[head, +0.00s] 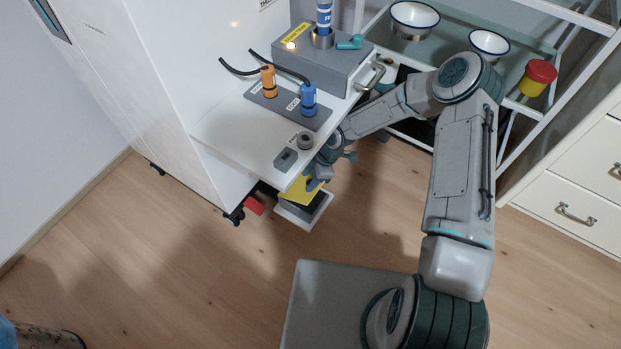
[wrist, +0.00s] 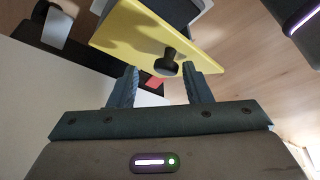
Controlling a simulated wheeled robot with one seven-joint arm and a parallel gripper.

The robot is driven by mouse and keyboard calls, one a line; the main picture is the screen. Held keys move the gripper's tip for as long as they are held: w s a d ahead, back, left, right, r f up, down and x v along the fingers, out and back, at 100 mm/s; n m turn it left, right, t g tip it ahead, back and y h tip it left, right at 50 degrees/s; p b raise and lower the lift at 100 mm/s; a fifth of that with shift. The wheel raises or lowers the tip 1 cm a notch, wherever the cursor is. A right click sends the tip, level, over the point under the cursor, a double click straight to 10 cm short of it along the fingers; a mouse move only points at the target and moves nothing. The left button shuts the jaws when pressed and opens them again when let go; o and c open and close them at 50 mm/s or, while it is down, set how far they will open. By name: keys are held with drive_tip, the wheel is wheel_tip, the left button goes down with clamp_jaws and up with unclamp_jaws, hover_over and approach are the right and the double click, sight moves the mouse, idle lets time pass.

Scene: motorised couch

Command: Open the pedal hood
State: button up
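The pedal hood is a yellow panel (wrist: 125,32) with a dark round knob (wrist: 168,69) on its face. In the head view the yellow hood (head: 294,190) shows low under the white shelf, over a grey and white pedal base (head: 305,212), partly covered by my gripper (head: 318,178). In the wrist view my gripper (wrist: 163,72) is open, with one blue finger on each side of the knob. The fingers are apart, with a gap on both sides of the knob. Whether the fingertips reach past the knob in depth is hard to tell.
The white shelf (head: 235,135) hangs over the hood, close to my wrist. It carries an orange plug (head: 268,82), a blue plug (head: 308,98) and a grey box (head: 325,62). A small red thing (head: 255,205) lies left of the pedal. The wooden floor in front is clear.

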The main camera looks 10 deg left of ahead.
drive_tip(key=shift+w+d+r+p, duration=0.15)
drive_tip(key=shift+d+r+p, duration=0.1)
drive_tip(key=shift+r+p, duration=0.25)
drive_tip(key=w+d+p, duration=0.2)
drive_tip(key=w+d, duration=0.2)
drive_tip(key=d, duration=0.7)
drive_tip(key=shift+w+d, duration=0.15)
